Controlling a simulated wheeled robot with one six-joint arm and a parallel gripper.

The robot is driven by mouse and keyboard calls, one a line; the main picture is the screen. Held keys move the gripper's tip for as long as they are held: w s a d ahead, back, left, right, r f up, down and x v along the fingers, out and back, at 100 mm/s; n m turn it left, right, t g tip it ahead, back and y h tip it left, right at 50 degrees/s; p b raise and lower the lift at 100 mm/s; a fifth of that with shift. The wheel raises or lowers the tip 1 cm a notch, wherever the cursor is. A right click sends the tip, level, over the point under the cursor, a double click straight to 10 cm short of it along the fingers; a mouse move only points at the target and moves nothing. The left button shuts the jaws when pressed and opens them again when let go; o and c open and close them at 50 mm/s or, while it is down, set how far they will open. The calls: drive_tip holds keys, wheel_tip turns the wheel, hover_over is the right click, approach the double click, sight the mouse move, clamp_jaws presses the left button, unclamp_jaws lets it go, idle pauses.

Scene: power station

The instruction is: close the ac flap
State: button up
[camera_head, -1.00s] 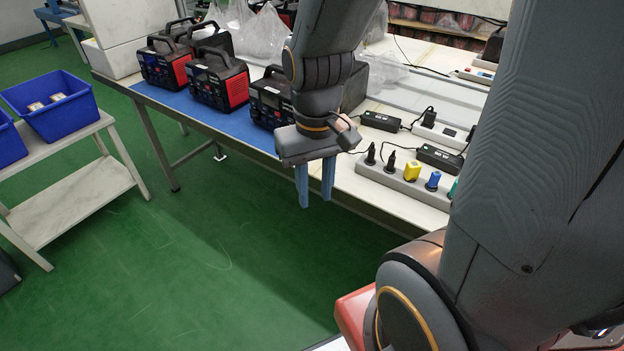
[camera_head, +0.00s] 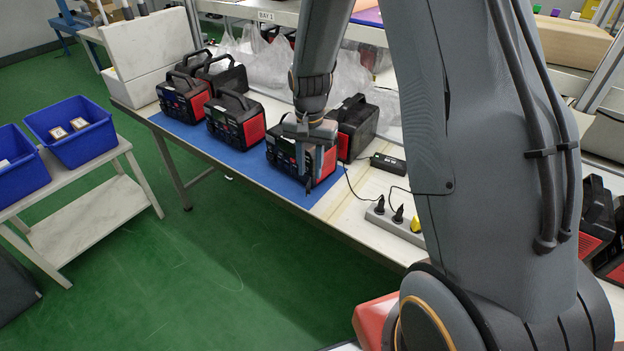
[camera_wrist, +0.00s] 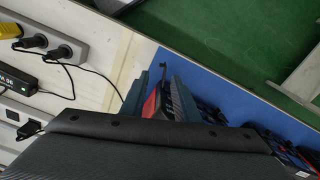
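The nearest black-and-red power station (camera_head: 329,165) stands at the right end of a row on the blue mat (camera_head: 232,142), partly hidden by my wrist. My gripper (camera_head: 309,176) points down at its front right part. In the wrist view the two blue-grey fingers (camera_wrist: 158,86) are apart, with a red-and-black part of the station showing between them. A thin black piece (camera_wrist: 163,72), perhaps the open AC flap, juts out near the fingertips. It also shows as a small dark shape below the fingers in the head view (camera_head: 309,188). I cannot tell whether the fingers touch it.
More power stations (camera_head: 236,122) stand left and behind. A power strip (camera_head: 385,211) with plugs, a black adapter (camera_head: 388,163) and a loose cable lie to the right. Blue bins (camera_head: 75,130) sit on a side cart. The green floor in front is clear.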

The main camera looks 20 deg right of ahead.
sight(308, 185)
drive_tip(key=shift+a+f+p, duration=0.15)
drive_tip(key=shift+f+p, duration=0.3)
drive_tip(key=shift+f, duration=1.25)
drive_tip(key=shift+a+f+p, duration=0.15)
drive_tip(key=shift+f+p, duration=0.25)
drive_tip(key=shift+f, duration=1.25)
